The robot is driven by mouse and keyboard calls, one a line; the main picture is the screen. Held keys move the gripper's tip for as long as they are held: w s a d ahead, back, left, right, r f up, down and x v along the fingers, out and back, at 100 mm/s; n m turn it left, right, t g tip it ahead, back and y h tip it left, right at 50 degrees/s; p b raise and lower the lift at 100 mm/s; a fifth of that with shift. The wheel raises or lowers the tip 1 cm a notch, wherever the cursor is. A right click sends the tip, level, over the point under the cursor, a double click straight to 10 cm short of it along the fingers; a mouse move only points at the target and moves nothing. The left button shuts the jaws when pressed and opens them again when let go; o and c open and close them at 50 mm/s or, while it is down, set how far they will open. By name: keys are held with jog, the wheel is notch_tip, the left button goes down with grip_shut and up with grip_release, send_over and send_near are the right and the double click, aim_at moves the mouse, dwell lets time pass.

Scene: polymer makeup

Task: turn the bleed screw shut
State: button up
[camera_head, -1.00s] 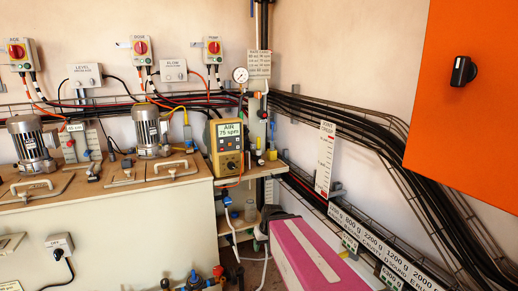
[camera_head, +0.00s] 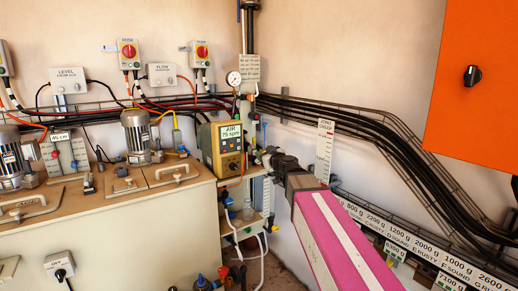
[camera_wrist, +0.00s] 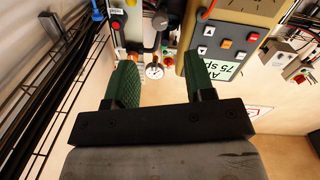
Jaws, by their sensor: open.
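My gripper (camera_head: 262,157) reaches from my pink arm toward the pipe panel (camera_head: 247,110) right of the yellow air unit (camera_head: 221,145). In the wrist view my gripper (camera_wrist: 160,58) has its two green fingers wide apart, with nothing between them. Beyond the fingers, that view shows the round gauge (camera_wrist: 154,71), a small red part (camera_wrist: 167,61) beside it and a black knob (camera_wrist: 160,20), all apart from the fingers. The gauge (camera_head: 233,78) also shows in the head view. I cannot tell which small fitting is the bleed screw, or whether it is open.
The air unit (camera_wrist: 228,45) stands close by the right finger in the wrist view. Black cables (camera_head: 335,125) on a wire tray run along the wall at right. A bench (camera_head: 110,225) with motors is at left. An orange cabinet (camera_head: 470,110) hangs at upper right.

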aim_at(253, 147)
jog(key=x, duration=1)
jog(key=shift+w+a, duration=0.2)
jog(key=shift+w, duration=0.05)
grip_shut()
